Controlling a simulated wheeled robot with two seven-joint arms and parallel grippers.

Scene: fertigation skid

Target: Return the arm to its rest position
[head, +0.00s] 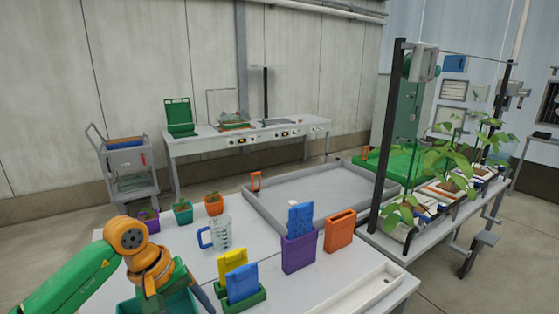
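My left arm (75,280), green with orange joints, comes in from the lower left. Its orange joint (127,235) is bent, and the arm runs down out of the bottom edge beside the white table (180,250). The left gripper's fingertips do not show, so its hold cannot be seen. My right arm and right gripper are not in view.
Near the arm stand a measuring jug (221,233), a green holder (258,297) with yellow and blue pieces, a purple holder (298,252) and an orange holder (340,229). Small potted plants (183,212) line the far edge. A grey tray (330,205) lies behind; a plant rack (376,140) stands right.

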